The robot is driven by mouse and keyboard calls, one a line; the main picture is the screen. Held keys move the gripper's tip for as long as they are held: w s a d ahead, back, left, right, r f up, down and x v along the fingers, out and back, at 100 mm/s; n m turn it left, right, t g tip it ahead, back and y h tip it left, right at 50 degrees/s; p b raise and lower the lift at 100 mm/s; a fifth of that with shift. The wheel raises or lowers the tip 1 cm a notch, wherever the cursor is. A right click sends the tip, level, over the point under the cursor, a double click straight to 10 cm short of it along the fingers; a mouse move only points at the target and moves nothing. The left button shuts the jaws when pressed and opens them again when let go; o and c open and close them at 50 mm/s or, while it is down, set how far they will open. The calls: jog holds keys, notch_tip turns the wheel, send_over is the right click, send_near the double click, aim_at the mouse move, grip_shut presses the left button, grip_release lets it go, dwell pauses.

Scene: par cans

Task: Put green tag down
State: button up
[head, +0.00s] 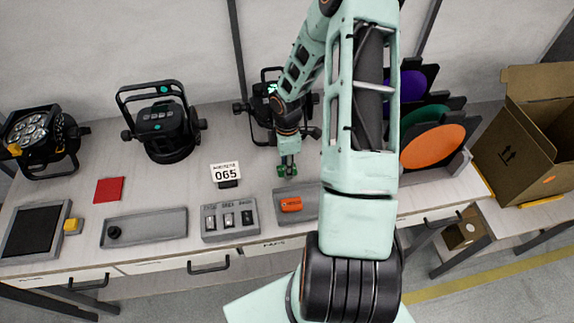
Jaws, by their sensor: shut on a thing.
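My gripper (287,168) points down over the bench, in front of the par can behind my arm. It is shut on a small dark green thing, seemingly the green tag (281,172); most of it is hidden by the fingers. I cannot tell whether the tag touches the bench top (257,190). A red square tag (108,189) lies flat on the bench at the left.
Par cans stand at the left (38,138), centre left (162,128) and behind my arm (262,105). A number sign (226,172) is left of my gripper. Grey trays (165,225) line the front. Colour filters (432,147) and a cardboard box (510,150) stand right.

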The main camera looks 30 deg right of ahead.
jog(key=shift+f, duration=0.2)
jog(key=o, duration=0.9)
jog(key=shift+r, duration=0.1)
notch_tip(320, 180, up, 12)
jog(key=shift+r, duration=0.2)
